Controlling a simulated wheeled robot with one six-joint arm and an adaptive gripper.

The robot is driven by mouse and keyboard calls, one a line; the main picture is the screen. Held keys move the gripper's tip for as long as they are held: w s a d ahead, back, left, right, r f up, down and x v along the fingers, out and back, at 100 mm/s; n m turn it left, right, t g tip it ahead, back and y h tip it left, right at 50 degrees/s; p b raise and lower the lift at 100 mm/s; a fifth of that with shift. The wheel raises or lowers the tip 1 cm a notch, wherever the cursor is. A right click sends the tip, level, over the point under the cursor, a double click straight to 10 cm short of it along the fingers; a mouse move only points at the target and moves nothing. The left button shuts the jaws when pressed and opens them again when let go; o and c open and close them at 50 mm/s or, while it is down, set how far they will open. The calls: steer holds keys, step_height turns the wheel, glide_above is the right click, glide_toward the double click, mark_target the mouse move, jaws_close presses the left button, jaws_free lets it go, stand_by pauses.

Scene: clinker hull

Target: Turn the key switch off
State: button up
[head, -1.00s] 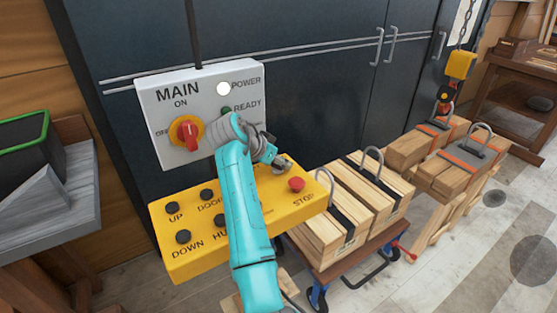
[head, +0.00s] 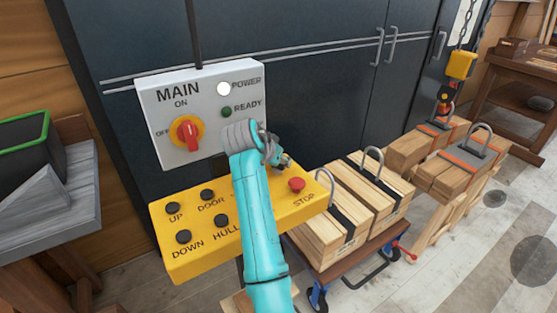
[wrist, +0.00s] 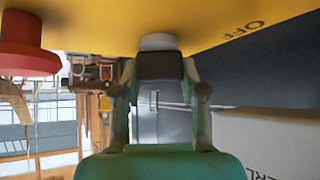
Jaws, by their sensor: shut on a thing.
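The yellow control panel (head: 180,245) holds several black buttons and a red STOP button (head: 297,184). My gripper (head: 281,163) is at the panel's upper right, behind STOP, and my arm hides part of it. In the wrist view the gripper (wrist: 160,92) is closed around a dark key (wrist: 160,66) of the key switch, which has a pale round collar (wrist: 158,42) against the yellow panel face. An OFF label (wrist: 243,31) is printed beside it. The key's exact angle is hard to tell. In the head view the key switch is hidden.
A grey MAIN box (head: 160,95) with a red rotary knob (head: 187,133), a white POWER lamp and a dark green READY lamp (head: 226,112) stands behind. Strapped timber (head: 330,225) on a trolley stands to the right. The STOP button (wrist: 28,45) is close to my gripper.

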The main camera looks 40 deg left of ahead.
steer(key=o, duration=1.2)
steer(key=shift+c, duration=0.2)
steer(key=v, duration=1.2)
steer(key=shift+d, duration=0.1)
